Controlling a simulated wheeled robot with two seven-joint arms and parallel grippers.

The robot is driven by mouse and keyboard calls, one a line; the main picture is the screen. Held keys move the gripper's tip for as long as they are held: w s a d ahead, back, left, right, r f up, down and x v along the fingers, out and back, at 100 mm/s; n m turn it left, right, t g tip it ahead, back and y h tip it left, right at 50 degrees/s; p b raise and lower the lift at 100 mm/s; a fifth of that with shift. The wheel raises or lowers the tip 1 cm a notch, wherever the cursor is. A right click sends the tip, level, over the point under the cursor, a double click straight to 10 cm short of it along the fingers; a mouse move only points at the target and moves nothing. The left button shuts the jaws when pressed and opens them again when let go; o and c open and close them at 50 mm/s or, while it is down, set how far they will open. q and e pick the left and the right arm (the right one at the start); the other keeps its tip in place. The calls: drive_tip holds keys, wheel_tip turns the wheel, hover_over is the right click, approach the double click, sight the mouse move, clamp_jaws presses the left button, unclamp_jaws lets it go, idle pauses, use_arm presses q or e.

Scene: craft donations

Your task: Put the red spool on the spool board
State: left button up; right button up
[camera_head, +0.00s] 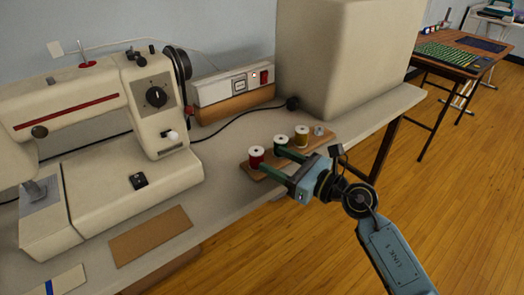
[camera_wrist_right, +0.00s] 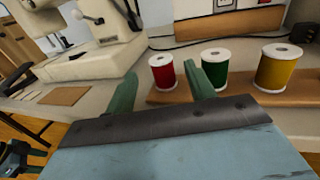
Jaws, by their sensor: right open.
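The red spool (camera_head: 256,157) stands upright at the left end of the wooden spool board (camera_head: 329,137), beside a green spool (camera_head: 281,144) and a yellow spool (camera_head: 301,135). In the right wrist view, the red spool (camera_wrist_right: 162,74) appears over the board's left end, between my fingertips in the picture. My right gripper (camera_head: 273,161) is open, with its fingers pointing at the red spool from the front. One finger passes between the red and green spools in the head view. Whether the fingers touch the spool cannot be told.
A sewing machine (camera_head: 155,95) stands left on the table. A brown card (camera_head: 150,235) lies in front of it. A power box (camera_head: 230,88) and a large beige block (camera_head: 340,50) stand behind the board. A black cable (camera_head: 232,131) runs behind it. The table's front edge is close.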

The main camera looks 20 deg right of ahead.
drive_tip(key=s+d+m+t+h, duration=0.5)
drive_tip(key=d+m+h, duration=0.35)
drive_tip(key=m, duration=0.85)
drive_tip(key=s+d+f+m+g+h, duration=0.2)
drive_tip(key=f+m+g+h, duration=0.1)
drive_tip(key=f+m, duration=0.3)
drive_tip(key=s+d+f+m+g+h, duration=0.25)
drive_tip(key=f+m, duration=0.25)
drive_tip(key=m, duration=0.4)
drive_tip(key=s+a+f+m+g+y, duration=0.1)
drive_tip(key=s+a+f+m+g, duration=0.3)
drive_tip(key=s+f, duration=0.3)
drive_tip(key=s+a+f+m+g+y, duration=0.2)
drive_tip(key=s+a+f+m+g, duration=0.2)
drive_tip(key=s+f+g, duration=0.3)
drive_tip(key=shift+s+a+f+m, duration=0.25)
drive_tip(key=shift+s+m, duration=0.25)
drive_tip(key=shift+s, duration=0.5)
